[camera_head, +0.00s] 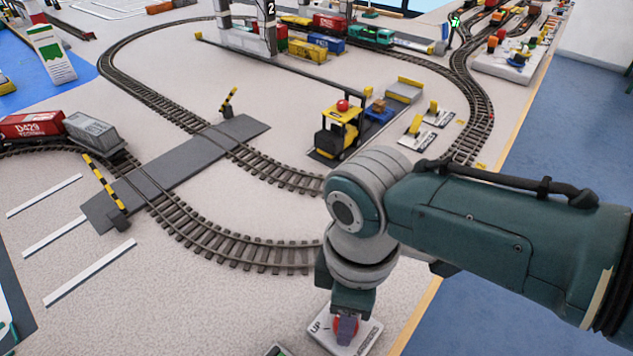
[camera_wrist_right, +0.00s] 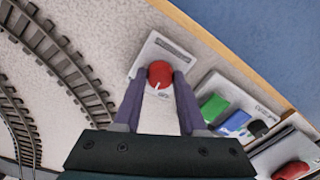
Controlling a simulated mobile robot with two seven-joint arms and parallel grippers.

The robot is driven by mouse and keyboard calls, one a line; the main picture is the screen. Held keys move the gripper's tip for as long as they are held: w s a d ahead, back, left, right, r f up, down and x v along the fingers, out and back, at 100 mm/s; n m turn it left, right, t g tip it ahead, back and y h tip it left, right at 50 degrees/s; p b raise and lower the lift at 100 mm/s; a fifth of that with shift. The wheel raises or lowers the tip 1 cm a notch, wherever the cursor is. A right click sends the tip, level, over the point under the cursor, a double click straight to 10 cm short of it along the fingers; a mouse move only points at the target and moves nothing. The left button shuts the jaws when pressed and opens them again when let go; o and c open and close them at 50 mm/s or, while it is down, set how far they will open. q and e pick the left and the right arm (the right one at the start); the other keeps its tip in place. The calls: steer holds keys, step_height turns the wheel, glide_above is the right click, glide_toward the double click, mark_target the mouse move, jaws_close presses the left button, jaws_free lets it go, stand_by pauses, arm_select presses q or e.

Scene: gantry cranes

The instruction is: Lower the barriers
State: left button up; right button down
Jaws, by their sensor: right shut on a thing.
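Two yellow-and-black striped barriers stand at the grey level crossing (camera_head: 180,165) in the head view. The near barrier (camera_head: 103,181) is raised and tilted to the left; the far barrier (camera_head: 229,101) is raised and tilted to the right. My right gripper (camera_head: 346,334) reaches down to a white control plate (camera_head: 364,341) marked "UP" at the table's front edge. Its purple fingers are shut on a red knob (camera_wrist_right: 160,74), one on each side, with a white pointer line on the knob. My left gripper is not in view.
In the wrist view, another plate with a green block (camera_wrist_right: 213,108) and a blue block (camera_wrist_right: 234,123) lies right of the knob, with another red control (camera_wrist_right: 291,170) beyond. Railway track (camera_head: 235,248) curves behind my right arm.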

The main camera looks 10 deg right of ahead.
steer(key=m+p, duration=0.1)
steer(key=m, duration=0.4)
steer(key=shift+r+m+p, duration=0.1)
steer(key=shift+m+p, duration=0.2)
steer(key=shift+p, duration=0.1)
steer(key=shift+m+p, duration=0.55)
steer(key=shift+m, duration=1.75)
steer(key=shift+c, duration=2.3)
jaws_free()
step_height(320, 180, up, 10)
steer(key=p, duration=0.7)
steer(key=shift+d, duration=0.3)
steer(key=shift+s+t, duration=0.1)
steer(key=shift+t, duration=0.2)
